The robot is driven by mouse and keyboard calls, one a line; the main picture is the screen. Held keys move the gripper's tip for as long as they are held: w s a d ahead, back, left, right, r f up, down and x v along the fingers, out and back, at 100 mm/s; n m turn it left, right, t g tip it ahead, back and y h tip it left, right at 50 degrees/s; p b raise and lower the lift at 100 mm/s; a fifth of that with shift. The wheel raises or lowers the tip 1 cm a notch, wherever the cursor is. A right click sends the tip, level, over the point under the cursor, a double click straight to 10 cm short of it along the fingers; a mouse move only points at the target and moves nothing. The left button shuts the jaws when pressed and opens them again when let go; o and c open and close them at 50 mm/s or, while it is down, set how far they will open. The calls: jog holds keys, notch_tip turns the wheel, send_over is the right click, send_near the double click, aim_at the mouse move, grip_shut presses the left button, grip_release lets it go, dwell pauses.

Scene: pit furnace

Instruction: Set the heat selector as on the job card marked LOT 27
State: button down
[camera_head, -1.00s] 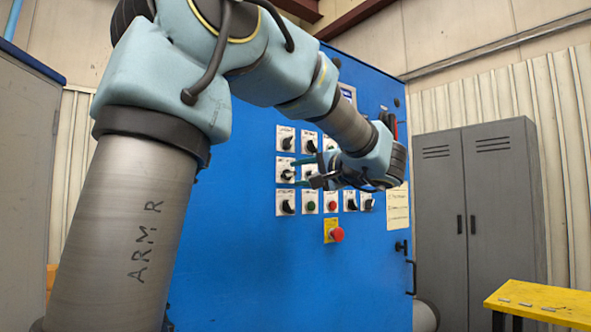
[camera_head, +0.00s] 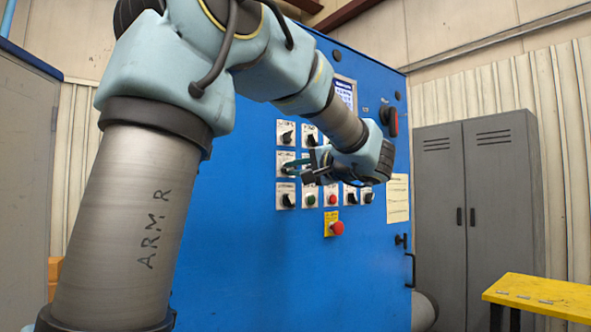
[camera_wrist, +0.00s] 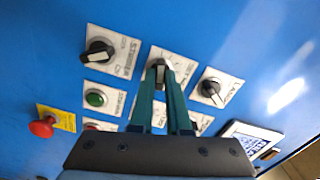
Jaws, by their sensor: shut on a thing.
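My gripper (camera_wrist: 162,76) is shut on a black selector knob with a pale pointer (camera_wrist: 159,70) on a white label plate (camera_wrist: 181,60). The pointer lies roughly upright in the wrist view. The plate's lettering is partly hidden by my fingers and too blurred to read surely.
Neighbouring knobs (camera_wrist: 98,54) and (camera_wrist: 212,89) sit close on both sides. A green button (camera_wrist: 95,98) and a red emergency button (camera_head: 336,228) are nearby. A grey locker (camera_head: 475,200) and yellow table (camera_head: 540,300) stand at the right.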

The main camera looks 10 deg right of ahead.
jog(key=shift+f+m, duration=0.1)
jog(key=shift+m, duration=0.3)
jog(key=m+b, duration=0.1)
jog(key=m, duration=0.2)
jog(key=shift+m, duration=0.4)
jog(key=m, duration=0.4)
jog(key=shift+m, duration=0.3)
jog(key=m+p, duration=0.2)
jog(key=m, duration=0.2)
jog(key=shift+r, duration=0.2)
jog(key=m+p, duration=0.2)
jog(key=m, duration=0.2)
jog(key=shift+f+m+p, duration=0.1)
jog(key=shift+m+p, duration=0.2)
jog(key=c, duration=0.9)
grip_release()
